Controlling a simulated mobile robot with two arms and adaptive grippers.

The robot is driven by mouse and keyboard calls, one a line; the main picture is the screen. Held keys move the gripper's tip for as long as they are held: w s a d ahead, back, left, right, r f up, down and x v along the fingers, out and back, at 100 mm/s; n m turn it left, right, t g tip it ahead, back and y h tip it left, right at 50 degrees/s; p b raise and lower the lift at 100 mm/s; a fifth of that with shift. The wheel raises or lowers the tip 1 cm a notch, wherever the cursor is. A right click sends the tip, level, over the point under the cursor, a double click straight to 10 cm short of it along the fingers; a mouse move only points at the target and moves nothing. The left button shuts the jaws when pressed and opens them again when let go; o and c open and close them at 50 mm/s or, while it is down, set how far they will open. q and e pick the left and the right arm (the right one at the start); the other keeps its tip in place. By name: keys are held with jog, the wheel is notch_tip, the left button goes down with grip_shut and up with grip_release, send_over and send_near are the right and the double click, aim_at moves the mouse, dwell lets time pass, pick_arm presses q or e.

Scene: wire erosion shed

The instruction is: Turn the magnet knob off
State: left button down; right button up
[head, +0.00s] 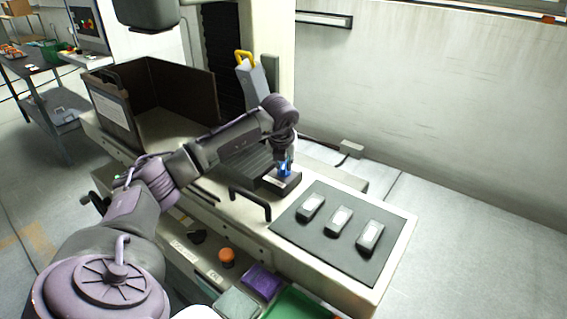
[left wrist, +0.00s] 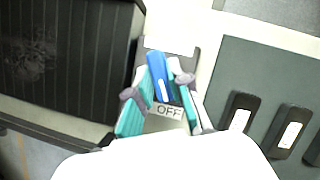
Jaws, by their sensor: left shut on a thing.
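The magnet knob (left wrist: 163,78) is blue with a white mark, and it sits between the fingers of my left gripper (left wrist: 160,98) in the left wrist view. The left gripper is shut on it. In the head view the left gripper (head: 285,168) reaches down to the small dark block at the end of the magnetic chuck (head: 243,158); the knob is mostly hidden there. A label reading OFF (left wrist: 169,110) lies just below the knob in the left wrist view. The dark ribbed chuck face (left wrist: 65,50) fills the left of that view. My right gripper is not in view.
A dark mat (head: 290,232) with 3 grey blocks with pale labels lies to the right of the chuck. A black bar handle (head: 252,203) stands in front. A dark splash guard (head: 182,85) rises behind on the left. An orange knob (head: 227,257) and bins are below the bench edge.

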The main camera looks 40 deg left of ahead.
pick_arm(q)
jog(key=shift+n+g+y, duration=0.4)
jog(key=shift+n+y, duration=0.1)
jog(key=shift+n, duration=1.1)
jog(key=shift+w+r, duration=0.1)
jog(key=c, duration=1.1)
grip_release()
jog(key=v, duration=1.2)
jog(key=shift+w, duration=0.1)
